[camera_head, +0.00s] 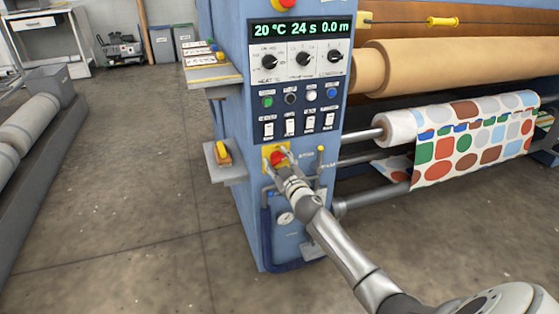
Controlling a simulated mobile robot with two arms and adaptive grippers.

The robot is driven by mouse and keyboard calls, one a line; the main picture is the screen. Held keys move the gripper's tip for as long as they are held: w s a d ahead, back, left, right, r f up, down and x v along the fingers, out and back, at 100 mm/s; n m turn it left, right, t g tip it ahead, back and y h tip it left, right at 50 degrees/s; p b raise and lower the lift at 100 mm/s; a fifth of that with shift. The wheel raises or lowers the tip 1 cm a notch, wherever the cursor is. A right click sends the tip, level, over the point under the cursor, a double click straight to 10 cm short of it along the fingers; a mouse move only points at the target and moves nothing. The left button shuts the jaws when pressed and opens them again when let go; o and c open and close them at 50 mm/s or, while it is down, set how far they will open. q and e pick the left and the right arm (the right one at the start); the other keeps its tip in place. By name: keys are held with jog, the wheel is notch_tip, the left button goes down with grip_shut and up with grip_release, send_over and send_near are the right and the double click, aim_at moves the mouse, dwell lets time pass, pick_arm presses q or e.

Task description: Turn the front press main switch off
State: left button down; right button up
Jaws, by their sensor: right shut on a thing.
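The front press main switch (278,158) is a red knob on a yellow plate, low on the blue front panel of the press (257,214). My right gripper (279,162) reaches up from the lower right and is shut on the red knob. Its fingers cover part of the knob, so I cannot tell the knob's exact angle. The display (300,29) above is lit and reads 20 °C, 24 s, 0.0 m. My left gripper is not in view.
Several dials, buttons and rocker switches sit above the main switch. A small shelf (229,176) with a yellow item juts out at left. A gauge (285,217) and pipes sit below. Rolls and patterned fabric (468,145) are at right.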

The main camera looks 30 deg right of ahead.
jog(key=n, duration=0.3)
jog(key=shift+a, duration=0.1)
jog(key=n, duration=0.2)
jog(key=shift+n+p, duration=0.3)
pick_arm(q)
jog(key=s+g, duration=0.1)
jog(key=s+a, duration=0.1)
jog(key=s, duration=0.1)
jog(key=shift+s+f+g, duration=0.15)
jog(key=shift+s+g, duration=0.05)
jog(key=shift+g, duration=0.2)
pick_arm(e)
jog(key=n, duration=0.6)
jog(key=shift+a+f, duration=0.1)
jog(key=shift+f, duration=0.1)
jog(key=shift+n, duration=0.4)
jog(key=o, duration=1)
jog(key=v, duration=1.2)
jog(key=shift+f, duration=0.1)
